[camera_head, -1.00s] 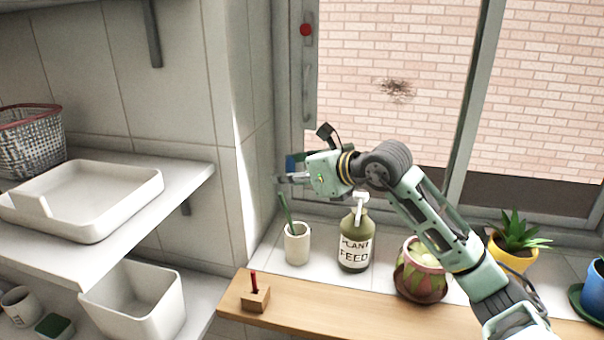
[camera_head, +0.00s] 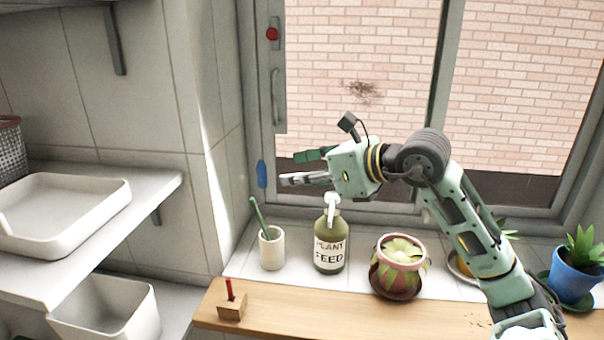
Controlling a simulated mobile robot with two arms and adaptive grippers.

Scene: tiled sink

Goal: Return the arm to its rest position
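My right arm comes in from the lower right and bends left at the elbow. My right gripper (camera_head: 289,169) is in front of the window, above and slightly left of the plant feed bottle (camera_head: 330,249). Its two fingers point left and stand apart, with nothing between them. A blue object (camera_head: 262,173) sits on the window frame's left side, just left of the fingertips and apart from them. My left gripper is not in view.
A white cup (camera_head: 272,251) with a green stick, a patterned pot (camera_head: 399,277) and a blue plant pot (camera_head: 574,281) stand on the tiled sill. A wooden block (camera_head: 232,306) with a red peg sits on the wooden ledge. A white tray (camera_head: 100,215) rests on the left shelf.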

